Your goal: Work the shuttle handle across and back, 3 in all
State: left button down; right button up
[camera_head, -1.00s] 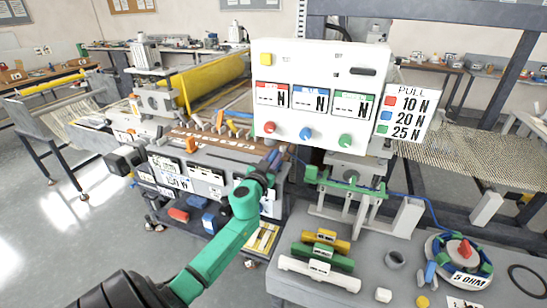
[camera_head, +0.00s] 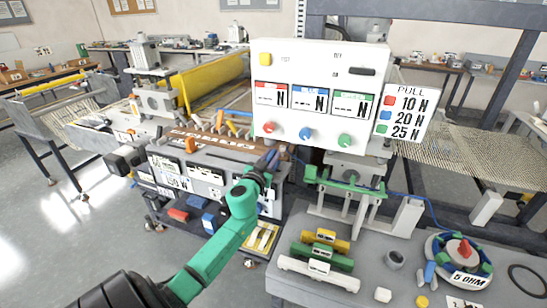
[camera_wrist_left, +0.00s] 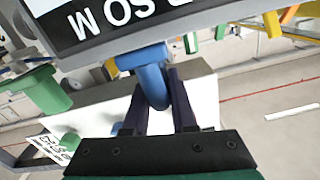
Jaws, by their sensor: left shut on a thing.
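My left gripper (camera_head: 271,160) reaches in on its green arm to the right end of the grey machine, just below the white meter box. My right gripper is not in view.
The white meter box (camera_head: 320,60) with red, blue and green knobs stands right above the gripper. A green bracket (camera_head: 345,186) stands to its right. Yellow, green and white bars (camera_head: 318,268) lie on the grey bench. A yellow roller (camera_head: 212,80) is behind. Floor at left is open.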

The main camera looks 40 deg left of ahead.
pick_arm(q)
jog(key=s+a, duration=0.2)
jog(key=a, duration=0.5)
jog(key=s+a+b, duration=0.1)
jog(key=s+a, duration=0.2)
jog(key=a, duration=0.5)
jog(key=s+a+b, duration=0.1)
jog(key=s+a, duration=0.1)
jog(key=a, duration=0.5)
jog(key=shift+s+a, duration=0.2)
jog(key=shift+s, duration=0.2)
jog(key=shift+s+a, duration=0.1)
jog(key=shift+a, duration=0.1)
jog(key=shift+r, duration=0.15)
